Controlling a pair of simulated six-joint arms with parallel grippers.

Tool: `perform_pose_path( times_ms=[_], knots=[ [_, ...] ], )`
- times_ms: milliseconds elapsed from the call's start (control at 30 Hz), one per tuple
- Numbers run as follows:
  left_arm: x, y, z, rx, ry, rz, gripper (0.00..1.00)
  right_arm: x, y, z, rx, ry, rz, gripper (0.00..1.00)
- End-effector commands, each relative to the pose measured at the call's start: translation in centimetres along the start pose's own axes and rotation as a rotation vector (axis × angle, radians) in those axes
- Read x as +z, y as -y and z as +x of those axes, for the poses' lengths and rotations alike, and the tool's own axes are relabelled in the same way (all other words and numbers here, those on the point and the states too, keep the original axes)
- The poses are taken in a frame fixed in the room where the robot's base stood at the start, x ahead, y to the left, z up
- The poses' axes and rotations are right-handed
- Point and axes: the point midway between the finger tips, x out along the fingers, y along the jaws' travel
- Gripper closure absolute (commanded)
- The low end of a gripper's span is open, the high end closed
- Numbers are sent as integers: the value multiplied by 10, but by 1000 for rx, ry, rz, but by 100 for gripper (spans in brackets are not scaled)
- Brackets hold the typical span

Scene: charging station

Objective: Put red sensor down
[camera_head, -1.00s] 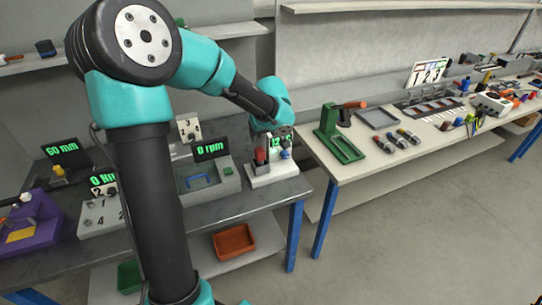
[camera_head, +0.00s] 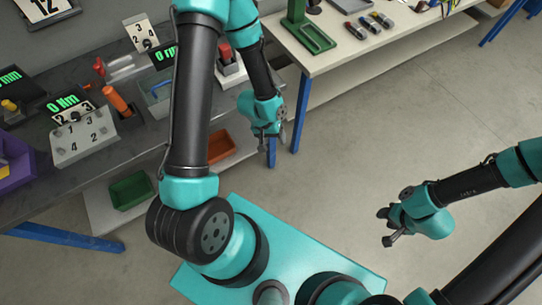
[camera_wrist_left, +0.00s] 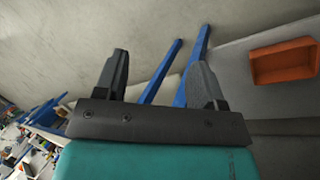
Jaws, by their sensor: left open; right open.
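A red block-shaped thing, likely the red sensor (camera_head: 225,48), stands upright at the white station (camera_head: 229,72) on the dark bench in the head view. My left arm partly hides it and the station. My left gripper (camera_head: 267,146) hangs lower, clear of the bench edge, apart from the red thing. In the left wrist view its two fingers (camera_wrist_left: 160,65) are wide apart with nothing between them. My right gripper (camera_head: 383,228) is open and empty over the floor at the right.
A red bin (camera_head: 221,146) and a green bin (camera_head: 131,191) sit on the lower shelf. The dark bench holds a numbered box (camera_head: 84,138) and an orange-handled tool (camera_head: 117,99). A pale table (camera_head: 330,58) stands behind, with blue legs. The floor at right is clear.

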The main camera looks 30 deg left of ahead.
Motion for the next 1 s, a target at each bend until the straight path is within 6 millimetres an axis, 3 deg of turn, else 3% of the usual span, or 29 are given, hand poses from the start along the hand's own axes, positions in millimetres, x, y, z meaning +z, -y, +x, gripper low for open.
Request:
perform_pose_path(
  times_ms=[100,267,1000],
  knots=[
    [32,5,29,-3,2,69,37,0,0,0,0,0,0,57],
    [52,11,43,-23,-9,127,37,0,0,0,0,0,0,57],
    [53,12,44,-26,-13,136,37,0,0,0,0,0,0,57]
  ],
)
